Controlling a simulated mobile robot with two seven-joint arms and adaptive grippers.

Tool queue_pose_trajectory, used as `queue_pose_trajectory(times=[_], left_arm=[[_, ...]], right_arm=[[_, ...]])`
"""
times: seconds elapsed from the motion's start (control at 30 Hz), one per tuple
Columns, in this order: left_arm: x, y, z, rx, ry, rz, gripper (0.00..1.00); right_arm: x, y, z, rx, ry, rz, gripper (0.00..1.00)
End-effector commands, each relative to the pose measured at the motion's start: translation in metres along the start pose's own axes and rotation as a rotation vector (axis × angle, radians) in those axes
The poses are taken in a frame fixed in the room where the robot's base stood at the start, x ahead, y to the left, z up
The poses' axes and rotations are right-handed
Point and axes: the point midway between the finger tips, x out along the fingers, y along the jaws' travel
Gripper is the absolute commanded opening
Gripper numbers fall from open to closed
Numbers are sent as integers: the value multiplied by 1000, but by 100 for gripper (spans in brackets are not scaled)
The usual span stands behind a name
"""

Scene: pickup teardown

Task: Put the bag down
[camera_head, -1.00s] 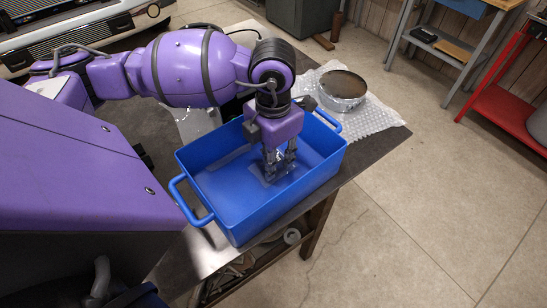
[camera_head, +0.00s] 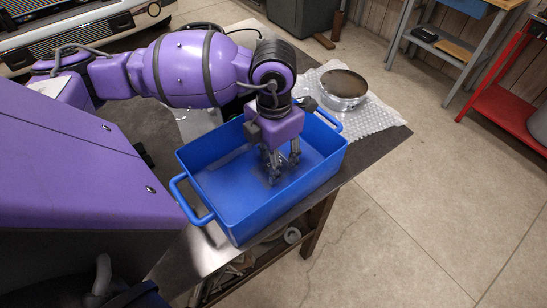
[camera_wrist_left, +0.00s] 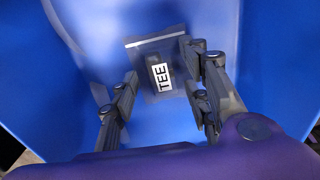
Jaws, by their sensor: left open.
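A small clear bag (camera_wrist_left: 143,55) with a dark content and a white printed label shows in the left wrist view. It is inside the blue bin (camera_head: 290,203), between and beyond my fingertips. Whether it lies flat on the bin floor or touches a finger, I cannot tell. In the head view it is mostly hidden by my gripper. My left gripper (camera_head: 283,167) points down inside the bin, near its right half, with its fingers spread apart. My right gripper is not in view.
The bin stands at the corner of a dark metal table (camera_head: 366,153). A round metal tin (camera_head: 343,88) sits on bubble wrap (camera_head: 383,116) behind it. A red cart (camera_head: 488,103) and a grey bench (camera_head: 437,50) stand farther right. The bin's left half looks empty.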

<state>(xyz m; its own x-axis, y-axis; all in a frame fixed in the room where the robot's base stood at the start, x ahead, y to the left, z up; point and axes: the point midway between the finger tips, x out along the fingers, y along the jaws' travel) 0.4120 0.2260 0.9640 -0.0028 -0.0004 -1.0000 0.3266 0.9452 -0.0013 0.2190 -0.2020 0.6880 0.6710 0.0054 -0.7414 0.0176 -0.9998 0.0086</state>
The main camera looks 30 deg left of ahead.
Motion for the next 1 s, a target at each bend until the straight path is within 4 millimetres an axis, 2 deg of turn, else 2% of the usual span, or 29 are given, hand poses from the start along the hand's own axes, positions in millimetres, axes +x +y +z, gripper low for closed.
queue_pose_trajectory(times=[0.4, 0.5, 0.7, 1.0], left_arm=[[-85, 1, 2, 1, -7, 3, 43], [-101, 0, 1, 1, -5, 2, 43], [-117, 0, 0, 0, -3, 1, 43], [-118, 0, 0, 0, -2, 1, 43]], right_arm=[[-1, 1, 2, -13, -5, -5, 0], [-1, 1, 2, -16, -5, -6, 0], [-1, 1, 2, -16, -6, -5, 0], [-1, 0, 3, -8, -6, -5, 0]])
